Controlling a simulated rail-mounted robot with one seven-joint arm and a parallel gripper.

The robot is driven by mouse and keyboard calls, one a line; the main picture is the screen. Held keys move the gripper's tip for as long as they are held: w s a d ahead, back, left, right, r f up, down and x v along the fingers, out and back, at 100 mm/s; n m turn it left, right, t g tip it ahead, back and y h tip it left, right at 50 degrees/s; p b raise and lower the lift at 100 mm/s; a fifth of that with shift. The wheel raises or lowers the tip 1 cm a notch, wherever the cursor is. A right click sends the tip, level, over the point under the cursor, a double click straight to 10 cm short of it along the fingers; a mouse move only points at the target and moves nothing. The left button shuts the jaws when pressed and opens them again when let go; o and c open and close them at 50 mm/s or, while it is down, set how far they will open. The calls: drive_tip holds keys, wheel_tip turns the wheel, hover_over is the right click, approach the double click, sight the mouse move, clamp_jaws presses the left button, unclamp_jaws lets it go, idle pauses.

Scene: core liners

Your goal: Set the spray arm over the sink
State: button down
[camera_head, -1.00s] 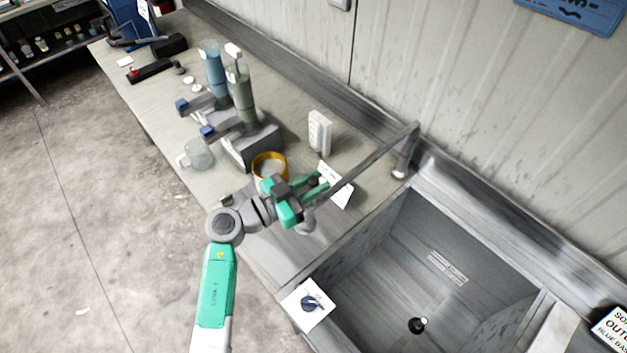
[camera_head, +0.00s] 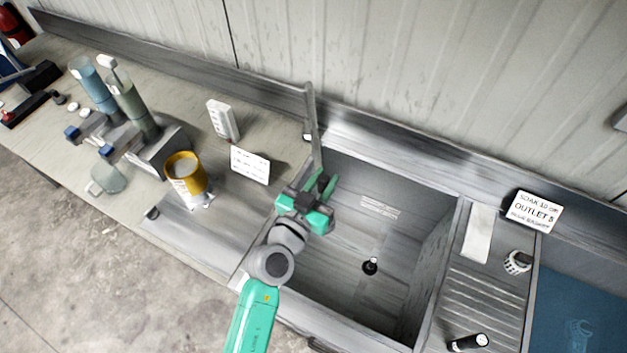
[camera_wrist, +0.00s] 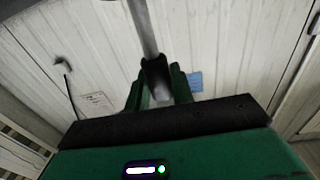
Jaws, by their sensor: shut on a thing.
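The spray arm (camera_head: 313,120) is a grey metal tube. It rises from the back edge of the sink and comes forward over the sink's left part. My green gripper (camera_head: 318,187) is shut on its front end, above the left side of the sink basin (camera_head: 400,215). In the wrist view the tube (camera_wrist: 143,30) runs down to a wider end between the green fingers (camera_wrist: 158,92). My gripper hides the tip of the arm in the head view. The basin is grey and empty, with a dark drain plug (camera_head: 370,266) on its floor.
Left of the sink stand a yellow cup (camera_head: 186,172), a white card (camera_head: 250,165), a white box (camera_head: 222,120) and two cylinders. To the right are a drainboard (camera_head: 490,285), a sign (camera_head: 533,211) and a blue basin (camera_head: 575,310). The wall is close behind.

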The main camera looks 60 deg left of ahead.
drive_tip(key=shift+w+d, duration=0.15)
drive_tip(key=shift+w, duration=0.15)
drive_tip(key=c, duration=1.3)
unclamp_jaws()
drive_tip(key=shift+o, duration=0.2)
drive_tip(key=shift+s, duration=0.1)
drive_tip(key=b+v, duration=0.2)
drive_tip(key=v, duration=0.5)
drive_tip(key=shift+f, duration=0.15)
drive_tip(key=shift+s+d, duration=0.15)
drive_tip(key=shift+s, duration=0.2)
